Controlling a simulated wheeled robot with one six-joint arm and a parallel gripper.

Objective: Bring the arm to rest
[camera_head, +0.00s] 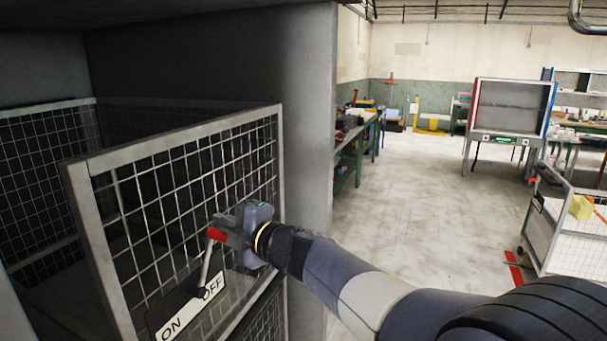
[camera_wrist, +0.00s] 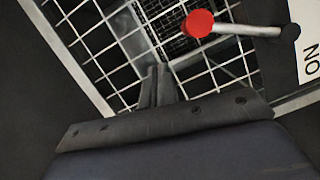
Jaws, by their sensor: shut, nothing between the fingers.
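My gripper (camera_head: 228,228) is at the end of my outstretched arm, in front of the wire mesh guard (camera_head: 130,158). In the wrist view its fingers (camera_wrist: 157,80) are together and empty. A lever with a red knob (camera_head: 216,234) is mounted on the guard, its rod rising from a pivot on the ON/OFF plate (camera_head: 178,313). The gripper is close by the knob. In the wrist view the knob (camera_wrist: 199,23) shows apart from the fingertips, beyond them and to the right; I cannot tell the exact gap.
The grey press housing (camera_head: 215,60) surrounds the guard on the left. To the right is open floor (camera_head: 440,200). A wire-sided cart (camera_head: 570,225) stands at the right, with a grey cabinet (camera_head: 508,108) on a stand and a green workbench (camera_head: 355,150) farther back.

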